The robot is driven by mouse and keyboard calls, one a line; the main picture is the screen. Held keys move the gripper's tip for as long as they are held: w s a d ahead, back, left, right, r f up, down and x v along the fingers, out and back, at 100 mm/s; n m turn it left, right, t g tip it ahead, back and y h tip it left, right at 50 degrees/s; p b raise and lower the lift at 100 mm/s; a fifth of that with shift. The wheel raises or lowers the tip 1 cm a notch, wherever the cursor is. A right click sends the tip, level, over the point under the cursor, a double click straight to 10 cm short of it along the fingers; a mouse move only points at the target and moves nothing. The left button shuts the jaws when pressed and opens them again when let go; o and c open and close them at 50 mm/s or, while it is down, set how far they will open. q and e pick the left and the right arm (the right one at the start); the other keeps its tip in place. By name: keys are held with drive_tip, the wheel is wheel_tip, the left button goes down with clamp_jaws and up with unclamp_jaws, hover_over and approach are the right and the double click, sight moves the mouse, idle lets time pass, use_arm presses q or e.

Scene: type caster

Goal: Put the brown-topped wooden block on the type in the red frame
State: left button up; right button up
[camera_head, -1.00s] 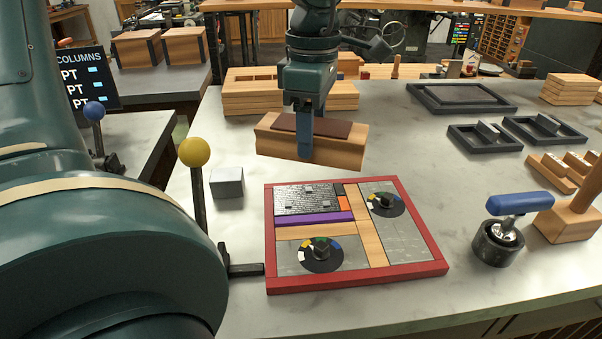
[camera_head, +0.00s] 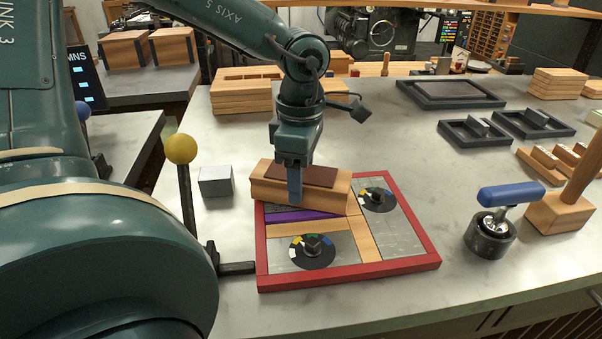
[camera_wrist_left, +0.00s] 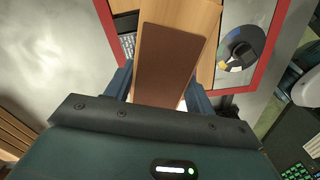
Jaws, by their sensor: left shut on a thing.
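The wooden block (camera_head: 325,194) with its brown top (camera_head: 302,175) is in my left gripper (camera_head: 294,190), whose blue fingers are shut on its sides. The block is over the upper left part of the red frame (camera_head: 350,277) and hides most of the grey type there. I cannot tell whether it touches the type. In the left wrist view the brown top (camera_wrist_left: 170,62) lies between the fingers (camera_wrist_left: 160,85), with a little type (camera_wrist_left: 128,45) showing beside it. My right gripper is not in view.
Round dials (camera_head: 312,252) and a purple strip (camera_head: 295,216) sit inside the frame. A yellow-knobbed lever (camera_head: 181,149) and a grey cube (camera_head: 215,181) stand left. A blue-handled tool (camera_head: 490,235) and a wooden mallet (camera_head: 558,212) stand right.

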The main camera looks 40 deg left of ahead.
use_arm(q)
drive_tip(key=shift+f, duration=0.2)
drive_tip(key=o, duration=1.2)
drive_tip(key=shift+r, duration=0.1)
drive_tip(key=shift+o, duration=0.2)
wheel_tip(320, 180, up, 12)
drive_tip(key=p, duration=0.1)
drive_tip(key=shift+r+p, duration=0.2)
drive_tip(key=shift+p, duration=0.15)
